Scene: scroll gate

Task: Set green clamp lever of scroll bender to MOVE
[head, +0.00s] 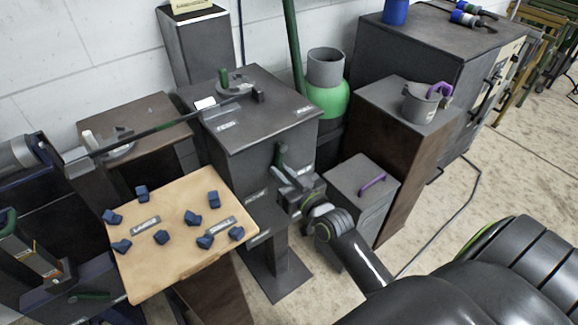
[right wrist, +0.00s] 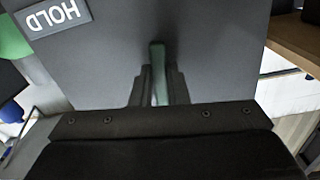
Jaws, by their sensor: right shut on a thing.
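The scroll bender is a dark grey cabinet (head: 265,115) in the middle of the head view, with a small bending head on its top. Its green clamp lever (head: 280,153) is on the front face, and its upper end stands out above my gripper. My right gripper (head: 284,173) is shut on the lever. In the right wrist view the green lever (right wrist: 158,62) runs between the two fingers (right wrist: 159,88). A HOLD label (right wrist: 53,16) shows upside down at the upper left there. The lever's lower part is hidden by the gripper. My left gripper is out of view.
A wooden board (head: 170,260) with several blue blocks stands left of the bender. A low grey box (head: 362,187) with a purple handle stands right of my right gripper. A long dark bar (head: 165,126) reaches left from the bender's top.

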